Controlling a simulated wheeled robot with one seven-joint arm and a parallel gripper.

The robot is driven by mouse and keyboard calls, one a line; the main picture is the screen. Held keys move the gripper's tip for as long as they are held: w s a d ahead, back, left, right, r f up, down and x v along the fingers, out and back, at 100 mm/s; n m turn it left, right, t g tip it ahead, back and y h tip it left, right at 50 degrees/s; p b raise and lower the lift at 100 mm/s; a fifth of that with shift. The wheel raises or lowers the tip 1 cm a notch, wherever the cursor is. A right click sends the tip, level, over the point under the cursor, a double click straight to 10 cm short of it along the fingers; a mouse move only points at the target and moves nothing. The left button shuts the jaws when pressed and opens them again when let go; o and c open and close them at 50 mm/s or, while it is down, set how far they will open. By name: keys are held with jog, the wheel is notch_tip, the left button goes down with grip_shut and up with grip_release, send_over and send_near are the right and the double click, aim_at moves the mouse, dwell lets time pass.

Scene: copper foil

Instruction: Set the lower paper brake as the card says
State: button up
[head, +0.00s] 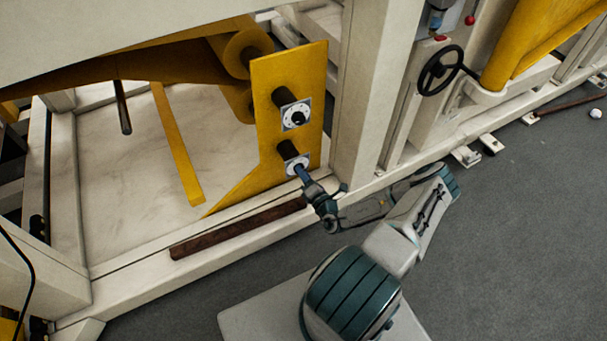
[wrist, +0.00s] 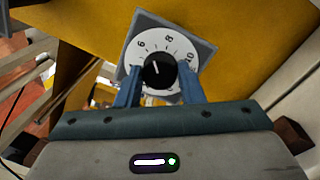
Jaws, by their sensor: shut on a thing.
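The lower paper brake is a black knob (wrist: 159,71) over a white dial (wrist: 146,48) with numbers, of which 6, 8 and 10 show in the wrist view. A white line on the knob points up and slightly left, between 6 and 8. My gripper (wrist: 157,88) has its two blue fingers shut on the knob's sides. In the head view, my gripper (head: 299,170) reaches the lower dial (head: 291,160) on the yellow plate (head: 270,130). The upper dial (head: 296,114) sits above it, untouched. I see no readable card.
A pale machine frame (head: 365,80) stands right of the yellow plate. A dark brown bar (head: 238,228) lies along the front ledge below. A black handwheel (head: 439,69) sticks out farther right. The grey floor (head: 500,240) at right is mostly clear.

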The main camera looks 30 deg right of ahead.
jog(key=shift+a+f+m, duration=0.1)
jog(key=shift+f+m, duration=0.05)
jog(key=shift+m, duration=0.35)
jog(key=shift+s, duration=0.1)
jog(key=o, duration=1)
jog(key=s, duration=0.4)
jog(key=s+p, duration=0.1)
jog(key=s, duration=0.4)
jog(key=s+p, duration=0.1)
jog(key=s, duration=0.3)
jog(key=shift+s+d+f, duration=0.35)
jog(key=shift+f, duration=0.05)
